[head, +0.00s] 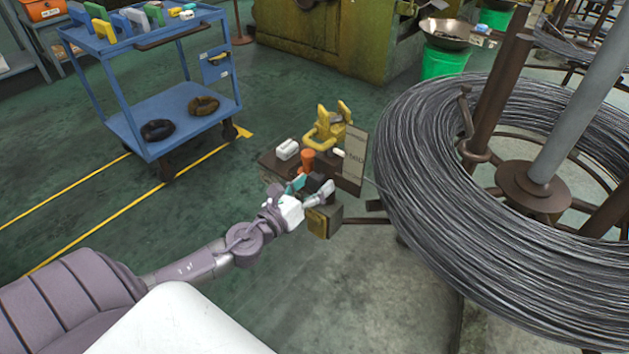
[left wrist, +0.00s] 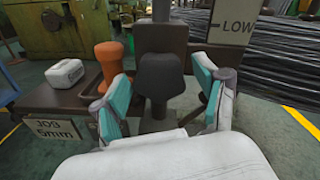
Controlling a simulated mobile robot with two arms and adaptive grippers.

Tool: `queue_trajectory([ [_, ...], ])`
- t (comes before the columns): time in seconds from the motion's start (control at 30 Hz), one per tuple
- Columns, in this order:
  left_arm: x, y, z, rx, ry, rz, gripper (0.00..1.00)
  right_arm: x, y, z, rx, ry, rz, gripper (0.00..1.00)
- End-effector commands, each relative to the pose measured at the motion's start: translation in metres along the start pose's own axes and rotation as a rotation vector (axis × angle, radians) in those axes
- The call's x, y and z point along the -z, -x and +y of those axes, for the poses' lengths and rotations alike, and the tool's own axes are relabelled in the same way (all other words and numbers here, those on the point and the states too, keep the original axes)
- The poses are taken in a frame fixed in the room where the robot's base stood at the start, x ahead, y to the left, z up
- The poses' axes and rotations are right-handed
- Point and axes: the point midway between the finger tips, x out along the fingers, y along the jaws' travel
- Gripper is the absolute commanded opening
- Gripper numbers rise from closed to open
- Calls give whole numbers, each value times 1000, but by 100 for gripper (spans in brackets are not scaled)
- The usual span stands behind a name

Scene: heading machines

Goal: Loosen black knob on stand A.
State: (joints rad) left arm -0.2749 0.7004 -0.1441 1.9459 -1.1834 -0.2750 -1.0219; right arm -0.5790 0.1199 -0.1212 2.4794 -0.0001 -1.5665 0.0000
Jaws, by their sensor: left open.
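The black knob (left wrist: 160,76) stands upright in the left wrist view, between the two teal-padded fingers of my left gripper (left wrist: 162,100). The fingers are open, with a gap visible on each side of the knob. In the head view my left gripper (head: 312,188) is at the near edge of the stand (head: 347,184), and the knob (head: 316,182) is partly hidden by it. An orange knob (left wrist: 108,62) stands left of the black one. I cannot read a letter A on the stand. My right gripper is not in view.
A white block (left wrist: 65,73) and a yellow clamp-like part (head: 328,128) sit on the stand. A plate reading LOW (left wrist: 233,27) rises at its right. A large wire coil (head: 430,190) is close on the right. A blue cart (head: 190,120) stands at the left; green floor lies between.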

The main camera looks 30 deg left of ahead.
Motion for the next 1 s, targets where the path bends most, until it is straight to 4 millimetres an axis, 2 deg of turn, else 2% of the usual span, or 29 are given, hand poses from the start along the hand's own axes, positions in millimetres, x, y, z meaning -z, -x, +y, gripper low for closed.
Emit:
queue_trajectory([
  [0.37, 0, -6, 0, 0, 0, 0, 72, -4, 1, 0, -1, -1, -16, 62],
  [0.73, 0, -5, 0, 0, 0, 0, 12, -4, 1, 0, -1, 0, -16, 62],
  [1.0, 0, -5, 0, 0, 30, 0, 12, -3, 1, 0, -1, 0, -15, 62],
])
